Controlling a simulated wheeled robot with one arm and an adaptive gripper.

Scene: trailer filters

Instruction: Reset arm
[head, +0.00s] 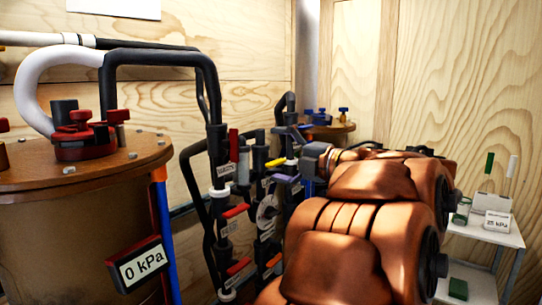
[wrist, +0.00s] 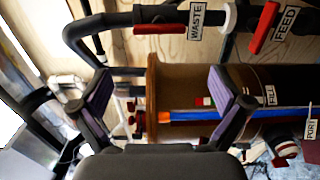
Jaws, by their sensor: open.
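My gripper (head: 287,157) is at the end of my copper-coloured arm, facing the black pipework in the middle of the head view. In the wrist view my gripper (wrist: 161,98) has its two purple-padded fingers spread wide with nothing held between them. Behind the gap are a brown tank (wrist: 159,83) and a blue tube (wrist: 200,115), both apart from the fingers as far as I can tell. My arm hides part of the pipework and the area behind it in the head view.
A large tank (head: 75,230) with a red-knobbed lid stands left, near a 0 kPa display (head: 139,264). Black pipes (head: 213,140) with red and orange handles rise close to my gripper. A smaller tank lid (head: 330,127) is behind. A white cart (head: 485,232) stands right.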

